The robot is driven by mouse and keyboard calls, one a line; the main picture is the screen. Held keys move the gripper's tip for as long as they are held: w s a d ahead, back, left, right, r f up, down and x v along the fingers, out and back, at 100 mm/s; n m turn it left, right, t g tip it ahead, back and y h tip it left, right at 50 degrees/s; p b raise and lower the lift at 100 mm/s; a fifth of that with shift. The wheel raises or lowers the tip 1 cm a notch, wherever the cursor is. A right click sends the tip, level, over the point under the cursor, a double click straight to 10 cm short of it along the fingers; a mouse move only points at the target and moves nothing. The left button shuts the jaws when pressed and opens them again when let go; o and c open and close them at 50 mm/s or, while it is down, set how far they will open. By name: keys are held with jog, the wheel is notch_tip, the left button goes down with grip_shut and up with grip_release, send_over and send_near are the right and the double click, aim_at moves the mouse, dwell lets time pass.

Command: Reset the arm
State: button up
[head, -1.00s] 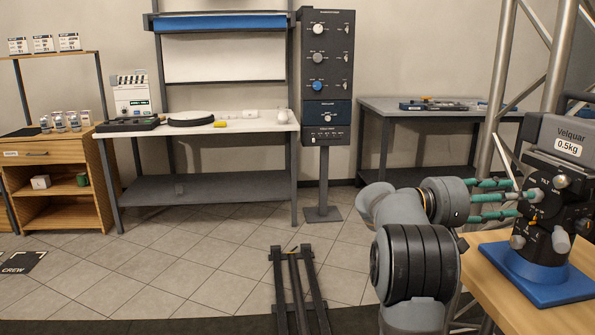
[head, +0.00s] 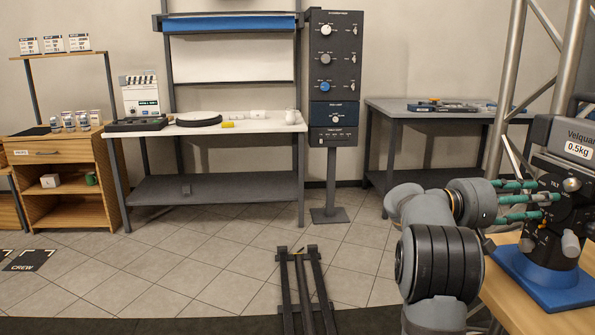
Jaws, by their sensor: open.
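My gripper (head: 545,207) shows at the right of the head view, with green fingers spread apart. Its fingertips reach to the front of a black control head with knobs (head: 566,215), which stands on a blue base (head: 553,290). I cannot tell whether the fingertips touch it. My arm is bent, with its grey and black links below and left of the gripper. Nothing is seen held between the fingers.
A white workbench (head: 215,128), a knob panel on a post (head: 333,75), a grey bench (head: 440,110) and a wooden shelf unit (head: 70,180) stand behind.

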jog(key=a, duration=1.1)
jog(key=d, duration=1.2)
jog(key=shift+d, duration=0.35)
jog(key=shift+a+f+m+b, duration=0.15)
jog(key=shift+f+m+b, duration=0.2)
jog(key=shift+m+b, duration=0.45)
jog(key=m+b, duration=0.1)
jog(key=m, duration=0.3)
jog(key=shift+m, duration=0.4)
jog(key=m, duration=0.3)
jog(key=shift+a+r+b, duration=0.1)
jog(key=shift+b, duration=0.3)
jog(key=m, duration=0.4)
jog(key=shift+w, duration=0.15)
jog(key=m+p, duration=0.1)
jog(key=m, duration=0.3)
jog(key=shift+w, duration=0.1)
jog(key=shift+a+m, duration=0.4)
jog(key=shift+a, duration=0.6)
